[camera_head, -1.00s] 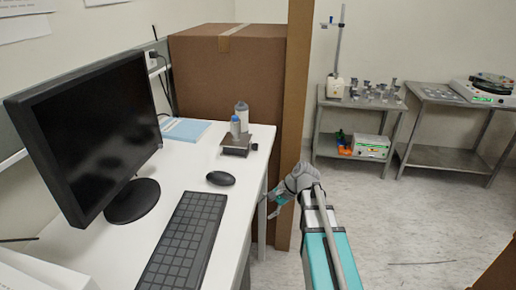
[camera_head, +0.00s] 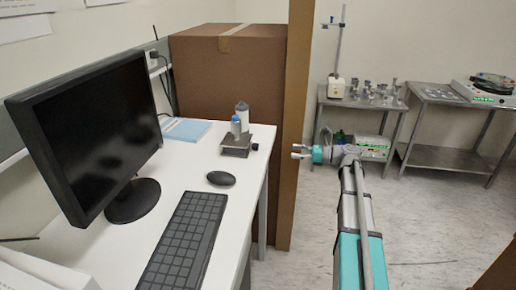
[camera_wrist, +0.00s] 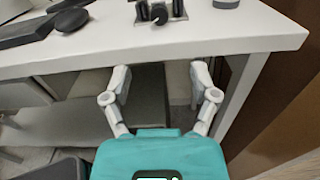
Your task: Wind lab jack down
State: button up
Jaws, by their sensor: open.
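The lab jack (camera_head: 236,151) is a low, dark metal stand near the far right corner of the white desk. A small black knob (camera_head: 255,146) sticks out on its right side. Two small bottles (camera_head: 241,117) stand on its top plate. In the wrist view the jack (camera_wrist: 145,12) shows at the top edge, partly cut off, with its knob (camera_wrist: 158,15) facing the camera. My gripper (camera_head: 297,151) is open and empty, off the desk's right side and pointing toward the jack. In the wrist view its fingers (camera_wrist: 160,78) spread apart below the desk edge, touching nothing.
The white desk (camera_head: 160,203) also holds a monitor (camera_head: 85,135), a keyboard (camera_head: 185,240), a mouse (camera_head: 221,178) and a blue booklet (camera_head: 186,129). A tall cardboard box (camera_head: 230,75) stands behind it. Metal carts (camera_head: 430,157) stand at the back right. Open floor lies right of the desk.

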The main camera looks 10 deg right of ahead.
aim_at(259, 152)
jog(key=shift+a, duration=0.15)
dwell(0.3)
jog(key=x, duration=1.3)
jog(key=shift+w+a, duration=0.2)
jog(key=shift+a, duration=0.05)
jog(key=shift+c, duration=0.2)
jog(key=shift+r, duration=0.1)
grip_shut()
